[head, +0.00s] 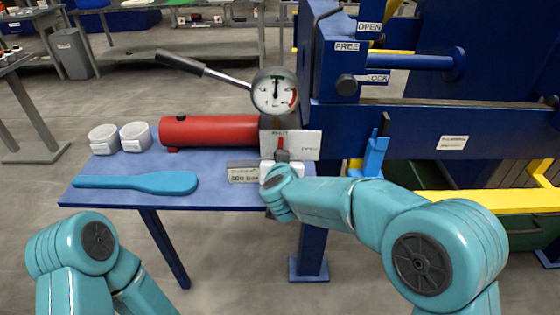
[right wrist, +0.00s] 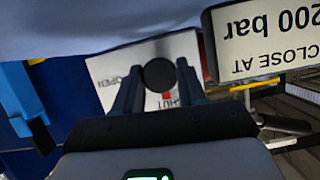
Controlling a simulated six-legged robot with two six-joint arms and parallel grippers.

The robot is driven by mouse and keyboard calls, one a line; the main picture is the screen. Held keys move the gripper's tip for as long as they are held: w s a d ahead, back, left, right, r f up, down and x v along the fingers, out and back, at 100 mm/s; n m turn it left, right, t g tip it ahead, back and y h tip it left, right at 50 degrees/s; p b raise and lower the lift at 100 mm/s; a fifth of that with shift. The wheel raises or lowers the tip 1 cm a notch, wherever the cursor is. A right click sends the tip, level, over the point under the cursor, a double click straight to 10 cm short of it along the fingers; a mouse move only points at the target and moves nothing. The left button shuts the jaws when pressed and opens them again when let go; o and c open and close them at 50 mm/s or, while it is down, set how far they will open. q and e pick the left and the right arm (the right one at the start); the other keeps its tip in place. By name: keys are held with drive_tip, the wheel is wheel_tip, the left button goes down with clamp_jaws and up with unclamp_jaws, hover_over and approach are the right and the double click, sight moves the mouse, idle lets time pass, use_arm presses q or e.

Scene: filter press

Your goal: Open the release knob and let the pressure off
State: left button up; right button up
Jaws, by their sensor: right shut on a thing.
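The release knob (right wrist: 159,75) is dark and round, in front of a white OPEN/SHUT plate (right wrist: 104,68) with a red mark in the right wrist view. My right gripper (right wrist: 157,70) is shut on the knob, one finger on each side. In the head view the plate (head: 307,146) is below the gauge, with a red pointer (head: 281,142); my right wrist hides much of the knob there. The round pressure gauge (head: 275,92) has its needle pointing about straight up, near a green mark. My left arm shows at the lower left, its gripper out of view.
A red cylinder (head: 210,131) with a pump lever (head: 182,63) lies on the blue table (head: 225,201). Two white cups (head: 136,136) and a teal paddle (head: 150,182) are to the left. A 200 bar sign (right wrist: 265,40) is close to the right gripper.

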drive_tip(key=shift+d+f+m+y+b, duration=0.1)
drive_tip(key=shift+f+m+y+b, duration=0.1)
drive_tip(key=shift+m+y+b, duration=0.45)
drive_tip(key=m+b, duration=0.1)
drive_tip(key=b, duration=0.2)
drive_tip(key=shift+m+y, duration=0.25)
drive_tip(key=shift+y, duration=0.1)
drive_tip(key=shift+d+r+m+y+b, duration=0.1)
drive_tip(key=shift+m+y+b, duration=0.45)
drive_tip(key=shift+b, duration=0.7)
drive_tip(key=o, duration=0.7)
drive_tip(key=shift+o, duration=0.2)
drive_tip(key=shift+s+r, duration=0.1)
